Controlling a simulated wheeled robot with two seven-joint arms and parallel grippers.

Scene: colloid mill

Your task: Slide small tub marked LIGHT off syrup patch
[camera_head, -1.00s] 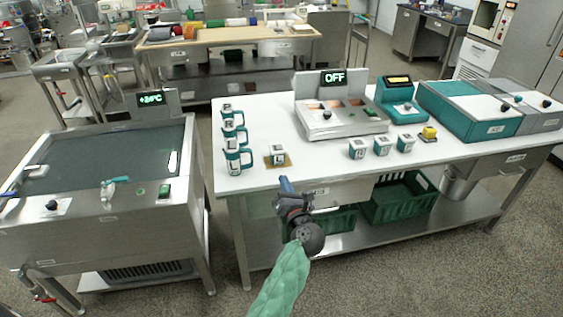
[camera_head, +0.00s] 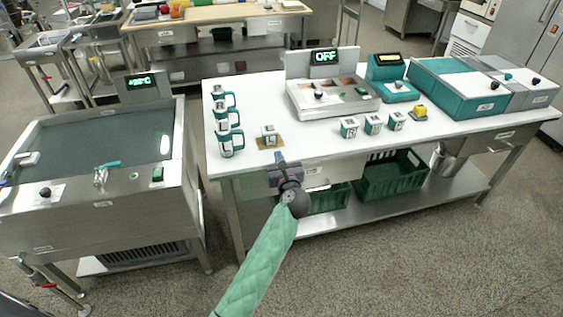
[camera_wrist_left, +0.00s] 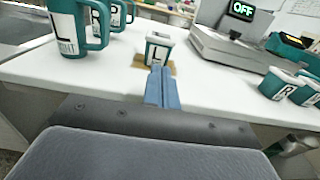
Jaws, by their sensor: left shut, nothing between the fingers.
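The small tub marked L (camera_head: 269,135) is white and teal and stands upright on a brown syrup patch (camera_head: 262,146) near the front left of the white table. In the left wrist view the tub (camera_wrist_left: 158,50) stands straight ahead of the fingers, on the brown patch (camera_wrist_left: 172,71). My left gripper (camera_head: 280,158) is shut and empty, its blue fingertips just in front of the tub at the table's front edge. In the left wrist view the fingers (camera_wrist_left: 160,75) overlap the patch's near side; whether they touch the tub I cannot tell. My right gripper is not in view.
Several teal-and-white mugs (camera_head: 225,146) stand in a row left of the tub. More small tubs (camera_head: 349,128) stand to the right, with a yellow-topped item (camera_head: 420,113). A metal device reading OFF (camera_head: 333,95) is behind. Table between is clear.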

